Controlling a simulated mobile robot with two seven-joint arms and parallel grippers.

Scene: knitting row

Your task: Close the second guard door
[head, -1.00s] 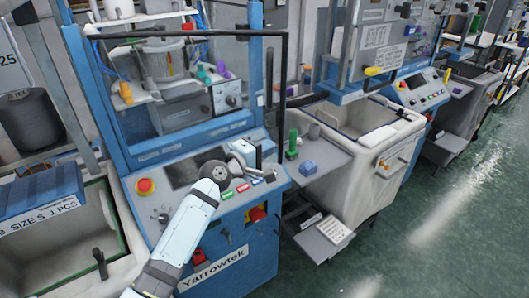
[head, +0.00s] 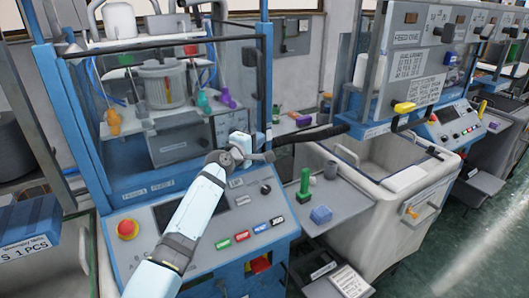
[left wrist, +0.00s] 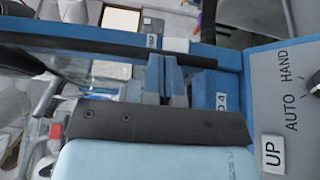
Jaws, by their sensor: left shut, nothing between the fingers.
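A clear guard door with a black top edge (head: 160,43) stands across the front of the near blue machine (head: 135,188). Its right side looks close to the blue post (head: 265,85). A second machine at right has a panel with a yellow handle (head: 405,107); I cannot tell which door counts as second. My left gripper (head: 268,150) is at the lower right corner of the near guard, above the control panel. In the left wrist view its fingers (left wrist: 168,80) are together and empty, close below a black bar (left wrist: 90,43) and against a blue background. My right gripper is out of view.
The control panel has a red button (head: 127,228) and several coloured keys. A pale bin (head: 385,200) stands beyond. Green floor (head: 450,260) is free at lower right.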

